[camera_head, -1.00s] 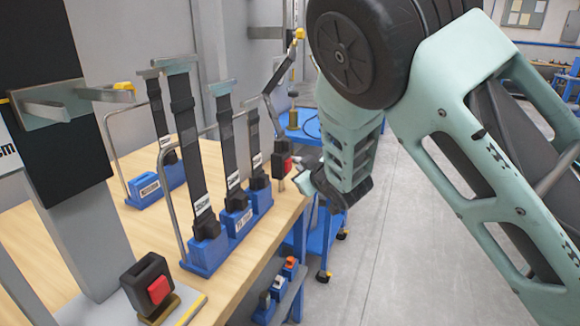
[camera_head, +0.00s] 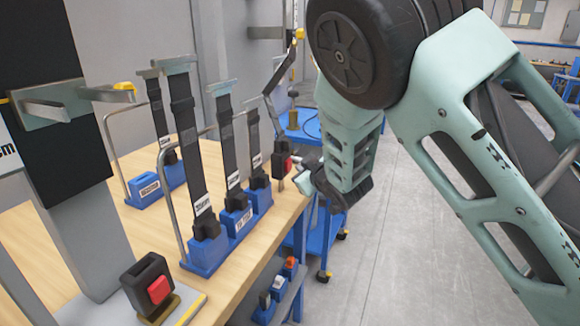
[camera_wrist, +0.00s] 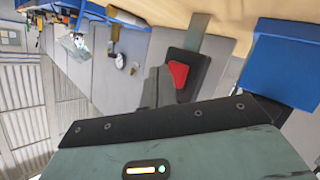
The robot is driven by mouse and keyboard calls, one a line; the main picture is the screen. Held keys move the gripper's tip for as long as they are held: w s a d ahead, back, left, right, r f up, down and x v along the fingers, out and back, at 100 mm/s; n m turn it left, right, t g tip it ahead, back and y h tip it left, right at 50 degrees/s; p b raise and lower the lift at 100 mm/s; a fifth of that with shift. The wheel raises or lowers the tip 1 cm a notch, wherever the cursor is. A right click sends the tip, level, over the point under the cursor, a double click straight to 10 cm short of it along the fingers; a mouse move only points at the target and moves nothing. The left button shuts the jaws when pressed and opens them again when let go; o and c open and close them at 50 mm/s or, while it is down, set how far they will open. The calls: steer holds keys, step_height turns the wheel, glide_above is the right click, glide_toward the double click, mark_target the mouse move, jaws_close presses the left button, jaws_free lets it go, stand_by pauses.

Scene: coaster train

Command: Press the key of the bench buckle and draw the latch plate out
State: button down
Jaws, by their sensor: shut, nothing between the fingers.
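A black buckle with a red key (camera_head: 283,162) stands upright on a short stalk at the bench's far right edge. A dark strap (camera_head: 271,108) comes down to it from a yellow-tipped arm; its latch plate is too small to make out. In the wrist view the same buckle (camera_wrist: 200,66) shows its red key (camera_wrist: 178,74) facing the camera. My gripper (camera_head: 304,164) is shut and empty just right of the buckle; I cannot tell whether it touches. In the wrist view its dark edge fills the lower part and its fingertips are hidden.
Several strap stands in blue bases (camera_head: 206,254) line the wooden bench (camera_head: 135,232). A larger black buckle with a red key (camera_head: 150,285) stands at the front. A blue trolley (camera_head: 325,240) stands behind the bench's right edge. The floor (camera_head: 400,240) at right is clear.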

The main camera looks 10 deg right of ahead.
steer(key=shift+w+a, duration=0.1)
stand_by(0.3)
steer(key=shift+w+a, duration=0.2)
steer(key=shift+a, duration=0.05)
steer(key=shift+w+a, duration=0.25)
steer(key=shift+a, duration=0.15)
stand_by(1.0)
steer(key=shift+s+d, duration=0.55)
steer(key=shift+d, duration=0.15)
steer(key=shift+b, duration=0.3)
steer(key=s+d, duration=0.1)
steer(key=d, duration=0.1)
steer(key=s+d, duration=0.2)
steer(key=shift+b, duration=0.35)
stand_by(0.4)
